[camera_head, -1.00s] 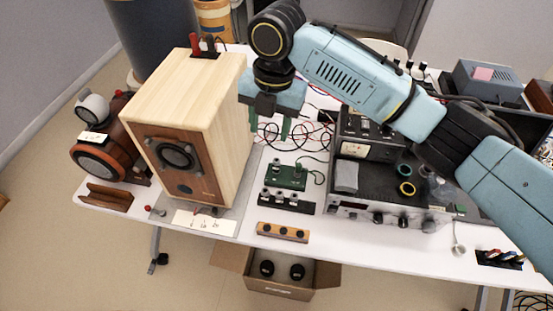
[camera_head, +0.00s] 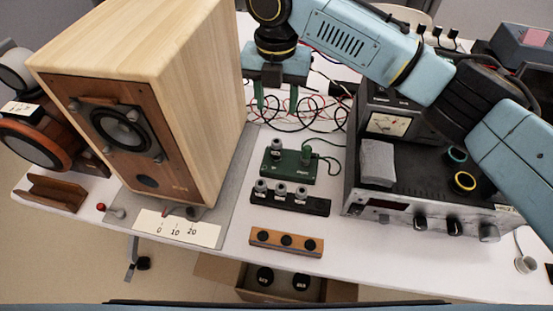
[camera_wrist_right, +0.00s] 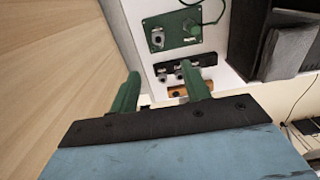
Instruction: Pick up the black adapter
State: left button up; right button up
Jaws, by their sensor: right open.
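My right gripper (camera_head: 278,98) is open and empty, its green fingers pointing down above the back of the table, right of the wooden speaker. It also shows in the right wrist view (camera_wrist_right: 163,92). A small black block (camera_head: 343,90), possibly the adapter, lies among the cables to the right of the gripper, apart from it. A black rack (camera_head: 290,201) with three metal-topped plugs stands nearer the front; it also shows in the right wrist view (camera_wrist_right: 186,76). I cannot tell for certain which black thing is the adapter. My left gripper is not in view.
The tall wooden speaker (camera_head: 215,110) stands close left of the gripper. A green board (camera_head: 290,167) with a metal part lies before the rack's far side. A wooden strip (camera_head: 286,242) lies at the front edge. A dark metered instrument (camera_head: 400,200) stands right. Loose red and black wires cover the back.

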aim_at(276, 145)
notch_tip(276, 145, down, 9)
jog(key=b, duration=0.3)
jog(key=shift+w+f, duration=0.1)
jog(key=shift+f, duration=0.05)
jog(key=shift+w+f+b, duration=0.2)
jog(key=shift+f+b, duration=0.25)
jog(key=shift+f, duration=0.8)
jog(key=shift+w+f+b, duration=0.15)
jog(key=shift+f+b, duration=0.25)
jog(key=shift+f, duration=1.35)
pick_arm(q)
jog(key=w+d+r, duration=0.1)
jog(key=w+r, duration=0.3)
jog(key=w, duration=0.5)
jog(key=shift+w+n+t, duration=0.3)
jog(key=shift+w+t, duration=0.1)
pick_arm(e)
grip_shut()
